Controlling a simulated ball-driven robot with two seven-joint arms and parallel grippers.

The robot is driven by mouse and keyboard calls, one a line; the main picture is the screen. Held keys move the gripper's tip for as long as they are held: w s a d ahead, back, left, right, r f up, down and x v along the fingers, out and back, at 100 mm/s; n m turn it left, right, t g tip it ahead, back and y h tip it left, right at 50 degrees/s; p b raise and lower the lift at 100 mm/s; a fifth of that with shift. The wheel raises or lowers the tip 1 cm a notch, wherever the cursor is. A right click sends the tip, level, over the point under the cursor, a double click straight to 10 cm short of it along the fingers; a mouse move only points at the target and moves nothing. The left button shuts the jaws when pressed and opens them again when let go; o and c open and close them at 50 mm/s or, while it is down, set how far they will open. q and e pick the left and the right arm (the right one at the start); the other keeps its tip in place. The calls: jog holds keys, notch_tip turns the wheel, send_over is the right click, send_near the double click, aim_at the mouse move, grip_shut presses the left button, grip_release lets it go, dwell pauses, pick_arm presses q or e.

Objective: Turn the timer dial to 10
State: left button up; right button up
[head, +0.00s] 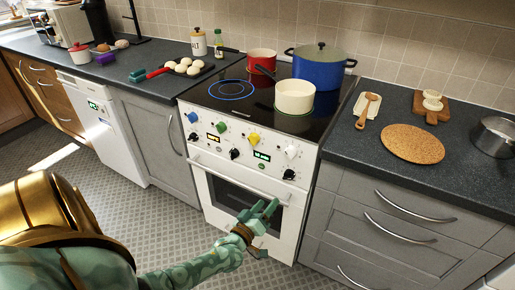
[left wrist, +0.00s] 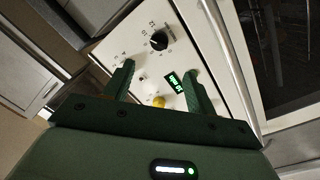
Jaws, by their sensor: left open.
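A white stove (head: 233,187) has a sloped front panel with several knobs. A black dial (head: 289,173) with markings around it sits at the panel's right end; the same dial shows in the left wrist view (left wrist: 159,40), where its printed numbers are too small to read surely. Beside it is a lit green display (head: 262,156), also in the left wrist view (left wrist: 175,82). My left gripper (head: 261,209) is open and empty in front of the oven door, below the panel. In the left wrist view its fingers (left wrist: 159,68) point toward the panel, apart from the dial. My right gripper is not in view.
The oven handle (head: 240,180) runs just below the panel. A cream pot (head: 295,97), a red pot (head: 262,61) and a blue pot (head: 318,74) stand on the hob. Grey drawers (head: 390,222) lie to the right. Patterned floor (head: 155,215) is open in front.

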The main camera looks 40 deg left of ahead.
pick_arm(q)
jog(key=shift+s+d+f, duration=0.1)
jog(key=shift+s+d, duration=0.05)
jog(key=shift+s, duration=0.7)
jog(key=shift+s+d, duration=0.1)
jog(key=shift+s, duration=0.75)
